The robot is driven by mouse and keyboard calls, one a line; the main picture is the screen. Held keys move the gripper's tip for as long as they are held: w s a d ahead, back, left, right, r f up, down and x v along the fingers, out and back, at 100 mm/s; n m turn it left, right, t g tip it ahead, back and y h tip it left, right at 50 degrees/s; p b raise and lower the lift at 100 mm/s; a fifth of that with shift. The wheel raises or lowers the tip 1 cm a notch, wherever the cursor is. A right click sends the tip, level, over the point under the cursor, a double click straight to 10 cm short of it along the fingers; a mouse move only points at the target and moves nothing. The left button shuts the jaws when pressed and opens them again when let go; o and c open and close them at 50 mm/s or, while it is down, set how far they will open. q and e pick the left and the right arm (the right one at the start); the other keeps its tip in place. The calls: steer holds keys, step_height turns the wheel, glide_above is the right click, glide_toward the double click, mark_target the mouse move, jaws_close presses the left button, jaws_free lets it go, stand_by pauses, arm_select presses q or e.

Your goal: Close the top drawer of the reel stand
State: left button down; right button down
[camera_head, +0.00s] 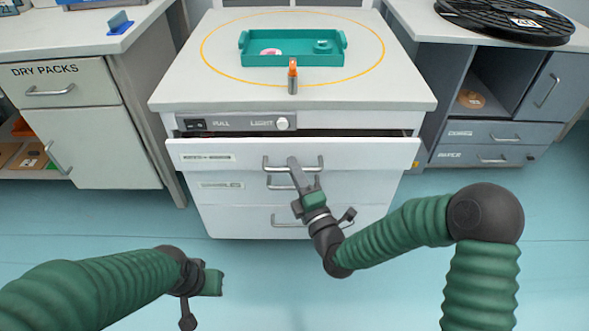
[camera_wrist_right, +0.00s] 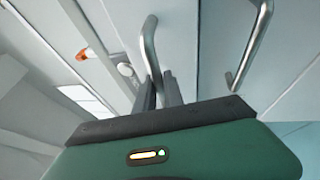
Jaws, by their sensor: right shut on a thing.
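The reel stand (camera_head: 390,100) is a white cabinet in the middle of the head view. Its top drawer (camera_head: 375,153) stands partly out, with a dark gap above its front. In the right wrist view the fingers (camera_wrist_right: 160,90) meet at the metal handle (camera_wrist_right: 148,45). My left gripper (camera_head: 210,282) hangs low at the left, away from the stand; its fingers cannot be made out.
A lower handle (camera_head: 277,183) sits below the top one. Grey cabinets flank both sides; a black reel (camera_head: 500,20) lies at right. Blue floor is clear.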

steer(key=shift+f, duration=0.2)
stand_by(0.5)
steer(key=w, duration=0.4)
steer(key=shift+w+d, duration=0.1)
steer(key=shift+w, duration=0.05)
steer(key=c, duration=1.9)
jaws_free()
steer(key=shift+r, duration=0.1)
steer(key=o, duration=0.4)
steer(key=shift+w, duration=0.15)
steer(key=shift+o, duration=0.2)
